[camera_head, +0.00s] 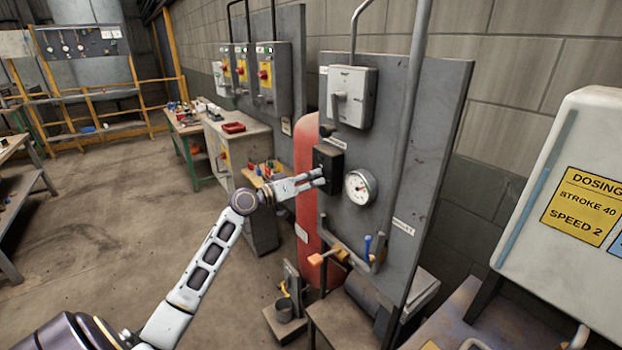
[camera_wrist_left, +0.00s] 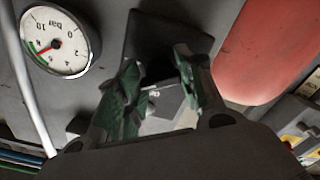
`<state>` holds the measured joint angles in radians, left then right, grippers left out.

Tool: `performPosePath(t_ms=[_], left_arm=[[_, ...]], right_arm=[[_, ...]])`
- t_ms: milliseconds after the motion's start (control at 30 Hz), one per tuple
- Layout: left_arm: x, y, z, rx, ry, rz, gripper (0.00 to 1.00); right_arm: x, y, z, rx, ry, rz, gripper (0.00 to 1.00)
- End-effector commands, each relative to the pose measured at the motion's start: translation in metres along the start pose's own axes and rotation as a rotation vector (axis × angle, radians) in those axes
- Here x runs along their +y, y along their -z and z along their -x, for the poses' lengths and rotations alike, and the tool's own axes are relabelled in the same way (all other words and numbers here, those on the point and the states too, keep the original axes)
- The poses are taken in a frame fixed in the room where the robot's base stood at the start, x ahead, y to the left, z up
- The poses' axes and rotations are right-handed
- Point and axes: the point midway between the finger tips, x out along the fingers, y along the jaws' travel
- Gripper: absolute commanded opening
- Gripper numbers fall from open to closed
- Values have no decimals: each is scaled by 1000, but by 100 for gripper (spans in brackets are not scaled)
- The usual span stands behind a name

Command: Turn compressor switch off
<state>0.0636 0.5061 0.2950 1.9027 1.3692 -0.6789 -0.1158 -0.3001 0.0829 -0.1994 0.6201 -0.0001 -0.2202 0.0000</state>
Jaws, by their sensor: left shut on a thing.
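The compressor switch appears to be the black box (camera_head: 329,160) on the grey panel, left of a round pressure gauge (camera_head: 360,187). My left gripper (camera_head: 318,178) reaches its front from the left. In the left wrist view the black box (camera_wrist_left: 165,32) stands behind the two green-padded fingers (camera_wrist_left: 160,92). The fingers are shut on a small light grey knob (camera_wrist_left: 168,99) at the front of the box. The fingers partly hide the knob, and I cannot read its position. The gauge also shows at the upper left of the wrist view (camera_wrist_left: 60,41). My right gripper is not in view.
A grey switch box with a lever (camera_head: 352,97) is above the black box. A red tank (camera_head: 307,225) stands behind the panel's left edge. A vertical pipe (camera_head: 408,130) runs right of the gauge. A white dosing unit (camera_head: 570,190) is at the right. Open floor (camera_head: 110,240) lies left.

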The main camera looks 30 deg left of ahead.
Motion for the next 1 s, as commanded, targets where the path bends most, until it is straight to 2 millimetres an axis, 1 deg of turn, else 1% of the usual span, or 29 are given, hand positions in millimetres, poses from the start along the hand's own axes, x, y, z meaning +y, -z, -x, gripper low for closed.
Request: performPosePath(t_ms=[33,267,700,1000], left_arm=[[1,1,0,-1,1,44,13],[1,1,0,-2,2,258,13],[2,2,0,-1,3,672,13],[2,2,0,-1,2,888,13]], right_arm=[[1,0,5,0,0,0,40],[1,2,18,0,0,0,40],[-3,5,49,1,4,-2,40],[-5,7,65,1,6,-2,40]])
